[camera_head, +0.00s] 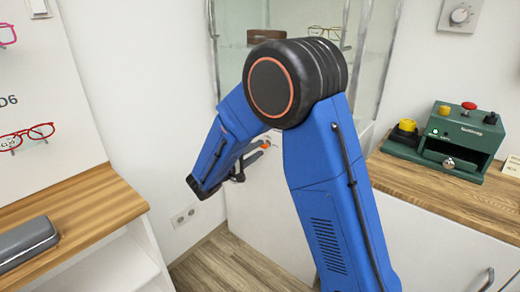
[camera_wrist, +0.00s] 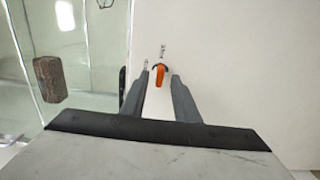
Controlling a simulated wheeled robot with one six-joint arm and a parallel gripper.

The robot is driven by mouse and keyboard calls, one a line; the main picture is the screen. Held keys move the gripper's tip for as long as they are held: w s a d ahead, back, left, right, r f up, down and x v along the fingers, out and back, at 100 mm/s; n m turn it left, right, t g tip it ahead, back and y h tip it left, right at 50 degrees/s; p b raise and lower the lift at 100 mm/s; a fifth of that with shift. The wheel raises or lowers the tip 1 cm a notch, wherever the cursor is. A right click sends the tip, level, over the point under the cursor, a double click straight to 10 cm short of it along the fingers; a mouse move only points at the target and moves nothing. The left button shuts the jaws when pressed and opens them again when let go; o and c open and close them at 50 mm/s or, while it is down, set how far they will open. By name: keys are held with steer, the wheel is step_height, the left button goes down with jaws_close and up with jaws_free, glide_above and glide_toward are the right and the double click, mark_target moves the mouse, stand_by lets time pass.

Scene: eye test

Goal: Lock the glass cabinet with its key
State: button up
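The glass cabinet (camera_head: 230,70) stands behind my arm in the head view, partly hidden by it. Its glass panes (camera_wrist: 95,85) fill the left of the wrist view. A small orange piece, apparently the key's head (camera_wrist: 160,77), shows against a white surface, with a small metal part just above it. The orange also shows in the head view (camera_head: 265,145). My gripper (camera_wrist: 160,74) is open, one finger on each side of the orange piece, with a visible gap. In the head view my gripper (camera_head: 252,158) is small and partly hidden. I cannot tell whether the key is in a lock.
A brown case (camera_wrist: 48,80) lies behind the glass. A green device (camera_head: 455,140) stands on a wooden counter (camera_head: 430,195) at right. A grey case (camera_head: 25,242) lies on a wooden shelf (camera_head: 90,210) at left, below eyeglasses. Floor (camera_head: 225,262) shows between.

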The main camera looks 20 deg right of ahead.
steer(key=shift+x, duration=1.05)
jaws_close()
steer(key=shift+n, duration=0.4)
steer(key=n, duration=1.7)
steer(key=shift+f, duration=0.1)
steer(key=shift+n, duration=0.3)
